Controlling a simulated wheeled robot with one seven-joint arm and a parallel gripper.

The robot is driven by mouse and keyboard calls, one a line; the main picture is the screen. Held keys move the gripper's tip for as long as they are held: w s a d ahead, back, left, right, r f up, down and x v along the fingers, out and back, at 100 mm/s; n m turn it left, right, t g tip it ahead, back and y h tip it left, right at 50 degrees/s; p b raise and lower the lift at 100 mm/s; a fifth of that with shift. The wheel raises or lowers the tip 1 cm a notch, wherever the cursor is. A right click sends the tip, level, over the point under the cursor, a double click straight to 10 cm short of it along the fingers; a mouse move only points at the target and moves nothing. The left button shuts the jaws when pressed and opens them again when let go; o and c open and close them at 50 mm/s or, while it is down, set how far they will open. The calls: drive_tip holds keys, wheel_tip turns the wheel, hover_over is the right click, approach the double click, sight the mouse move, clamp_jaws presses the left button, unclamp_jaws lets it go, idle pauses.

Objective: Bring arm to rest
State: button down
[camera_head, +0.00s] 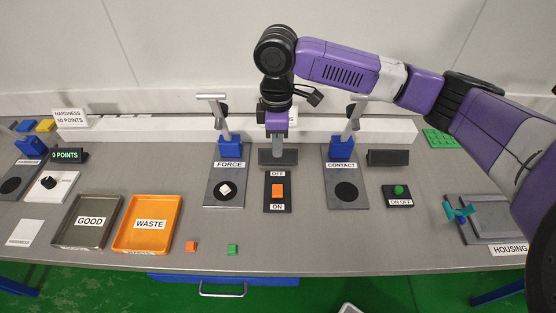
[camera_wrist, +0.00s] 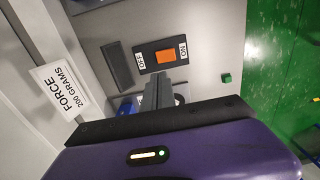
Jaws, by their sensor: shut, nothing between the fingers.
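My arm (camera_head: 340,68) reaches in from the right in the head view and bends down over the middle of the bench. My gripper (camera_head: 278,154) points down in front of a dark blank display block, behind the orange rocker switch (camera_head: 277,190) marked OFF and ON. In the wrist view my gripper (camera_wrist: 166,82) is shut with nothing between its fingers. The orange switch (camera_wrist: 166,56) shows just beyond the fingertips there. I cannot tell the exact height of the fingertips over the bench; they look apart from the switch.
The FORCE stand (camera_head: 226,188) holds a white piece on its black disc. The CONTACT stand (camera_head: 346,190) is right of the switch. GOOD (camera_head: 60,240) and WASTE (camera_head: 124,243) trays lie left. Orange (camera_head: 191,246) and green (camera_head: 232,249) cubes lie near the front edge. A HOUSING fixture (camera_head: 485,232) is right.

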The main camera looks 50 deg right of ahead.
drive_tip(key=shift+r, duration=0.4)
idle(0.3)
